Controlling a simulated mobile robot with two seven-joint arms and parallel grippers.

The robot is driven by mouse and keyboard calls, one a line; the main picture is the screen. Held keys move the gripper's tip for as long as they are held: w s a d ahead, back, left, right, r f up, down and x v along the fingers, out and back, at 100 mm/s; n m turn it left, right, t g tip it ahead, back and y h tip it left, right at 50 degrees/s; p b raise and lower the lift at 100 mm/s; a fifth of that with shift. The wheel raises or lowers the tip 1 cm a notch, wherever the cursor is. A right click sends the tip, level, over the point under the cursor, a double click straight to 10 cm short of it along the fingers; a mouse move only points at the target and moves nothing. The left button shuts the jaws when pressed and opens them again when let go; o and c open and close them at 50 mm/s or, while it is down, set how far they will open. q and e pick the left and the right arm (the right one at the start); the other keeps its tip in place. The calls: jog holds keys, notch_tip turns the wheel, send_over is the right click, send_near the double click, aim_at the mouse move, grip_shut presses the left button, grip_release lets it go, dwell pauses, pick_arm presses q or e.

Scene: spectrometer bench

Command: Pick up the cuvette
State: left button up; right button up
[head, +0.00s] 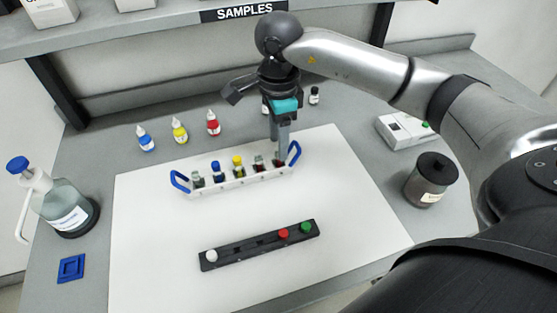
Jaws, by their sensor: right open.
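Several small cuvettes stand upright in a white rack (225,183) with blue end handles on the white mat. A clear one (198,178), a blue-topped one (215,171), a yellow-topped one (238,167) and a dark reddish one (259,164) show in a row. My right gripper (279,154) points down over the rack's right end, its fingers at the rightmost cuvette (277,165), which they partly hide. The gripper is open; whether its fingers touch that cuvette cannot be told. My left gripper is out of view.
A black strip (258,246) with white, red and green caps lies in front of the rack. Dropper bottles (180,131) stand behind the mat. A pump bottle (62,205) stands left, a dark-lidded jar (431,180) right.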

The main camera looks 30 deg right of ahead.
jog(key=shift+f, duration=2)
grip_shut()
